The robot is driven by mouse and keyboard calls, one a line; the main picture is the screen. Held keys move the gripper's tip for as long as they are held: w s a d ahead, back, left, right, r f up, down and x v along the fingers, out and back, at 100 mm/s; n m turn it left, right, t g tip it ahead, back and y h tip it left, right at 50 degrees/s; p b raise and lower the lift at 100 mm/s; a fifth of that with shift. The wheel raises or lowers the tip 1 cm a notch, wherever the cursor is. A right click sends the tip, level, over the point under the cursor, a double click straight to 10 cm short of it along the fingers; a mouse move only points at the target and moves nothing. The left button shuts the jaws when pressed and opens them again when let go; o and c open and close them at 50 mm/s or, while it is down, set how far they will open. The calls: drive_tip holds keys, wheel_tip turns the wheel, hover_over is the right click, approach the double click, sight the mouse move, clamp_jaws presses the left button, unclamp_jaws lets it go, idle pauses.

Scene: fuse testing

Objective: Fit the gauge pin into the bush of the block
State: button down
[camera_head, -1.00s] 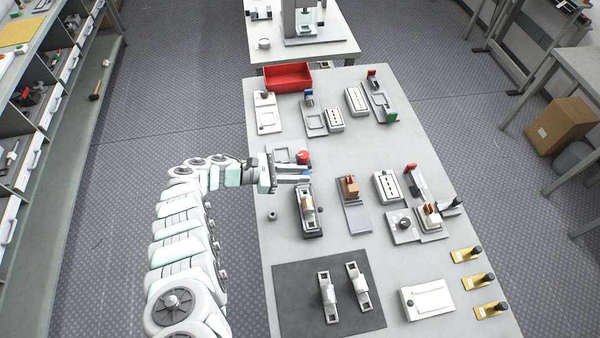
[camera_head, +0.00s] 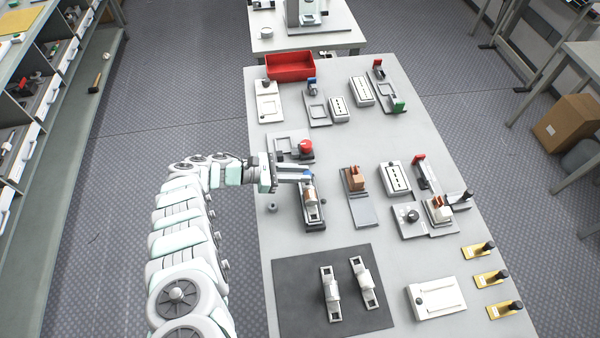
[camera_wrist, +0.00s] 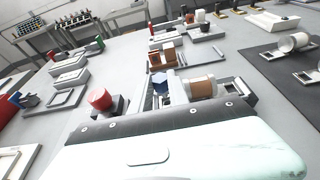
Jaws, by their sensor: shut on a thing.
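My gripper (camera_head: 298,177) is shut on a small blue-headed part (camera_wrist: 159,79), which I take to be the gauge pin. Its shaft is hidden between the fingers. It is held above the table, by the far end of a dark holder (camera_head: 316,226) with a copper-coloured cylinder (camera_wrist: 201,86) in it. A copper-brown block (camera_head: 358,177) stands on a grey plate to the right of my gripper. It also shows in the wrist view (camera_wrist: 163,57), beyond the fingers. I cannot make out a bush in it. The pin is apart from this block.
A red knob (camera_head: 306,147) on a grey fixture stands close behind my gripper. White slotted boxes (camera_head: 396,177) and a grey fixture (camera_head: 410,215) stand to the right. A dark mat (camera_head: 300,300) with two clamps lies nearer. Bare table (camera_head: 420,140) lies behind the slotted boxes.

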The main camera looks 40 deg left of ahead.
sight(300, 184)
drive_tip(key=shift+f+b, duration=1.2)
drive_tip(key=shift+b, duration=0.3)
idle(0.5)
drive_tip(key=shift+f, duration=0.45)
idle(1.0)
idle(0.9)
drive_tip(key=c, duration=1.2)
unclamp_jaws()
drive_tip(key=b+v, duration=0.1)
drive_tip(key=v, duration=0.9)
drive_tip(key=shift+b, duration=0.4)
drive_tip(key=shift+s+a+r, duration=0.2)
drive_tip(key=shift+s, duration=0.15)
